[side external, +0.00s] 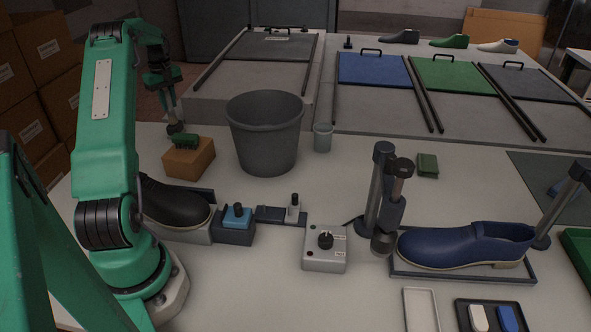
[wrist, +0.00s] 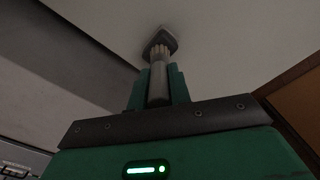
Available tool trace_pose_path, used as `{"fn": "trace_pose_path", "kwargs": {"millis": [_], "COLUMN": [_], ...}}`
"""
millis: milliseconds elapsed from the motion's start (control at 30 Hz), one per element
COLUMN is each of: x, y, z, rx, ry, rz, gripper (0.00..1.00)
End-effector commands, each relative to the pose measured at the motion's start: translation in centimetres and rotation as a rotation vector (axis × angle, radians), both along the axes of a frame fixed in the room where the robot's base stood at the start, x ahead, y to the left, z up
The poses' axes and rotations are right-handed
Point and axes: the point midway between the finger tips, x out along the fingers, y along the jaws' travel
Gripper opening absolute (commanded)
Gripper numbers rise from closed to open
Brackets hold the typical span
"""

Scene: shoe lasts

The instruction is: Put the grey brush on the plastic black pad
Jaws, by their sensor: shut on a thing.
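My gripper (side external: 165,80) is at the upper left of the side view, pointing down. It is shut on the grey brush (wrist: 158,80), whose grey handle sits between the green fingers in the wrist view, bristle head at the far end. In the side view the brush (side external: 175,128) hangs down above the table, close to a brown block. I cannot tell for sure which dark piece is the plastic black pad; a flat dark pad (side external: 268,214) lies mid-table, with a small grey-and-black piece (side external: 294,207) at its right end.
A brown block (side external: 188,161) bears a green brush (side external: 186,141). A grey bucket (side external: 264,140) stands to its right. A black shoe (side external: 175,204), blue pad box (side external: 237,219), knob box (side external: 325,250), and metal post (side external: 383,195) crowd the front. A blue shoe (side external: 465,246) is right.

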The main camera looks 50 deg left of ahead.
Motion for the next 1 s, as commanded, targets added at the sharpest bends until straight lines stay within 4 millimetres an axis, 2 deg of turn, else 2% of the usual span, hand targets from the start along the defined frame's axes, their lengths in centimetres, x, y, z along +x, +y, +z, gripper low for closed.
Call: {"fn": "trace_pose_path", "kwargs": {"millis": [367,400,467,500,833,1000], "x": [0.0,0.0,0.0,0.0,0.0,0.0], "y": [0.0,0.0,0.0,0.0,0.0,0.0], "z": [-0.3,-0.3,-0.3,-0.3,-0.1,0.7], "rx": [-0.001,0.000,-0.001,-0.001,0.000,0.001], "ry": [0.000,0.000,0.000,0.000,0.000,-0.001], "rz": [0.000,0.000,0.000,0.000,0.000,0.000], "gripper": [0.00,0.27,0.39,0.41,0.41,0.41]}}
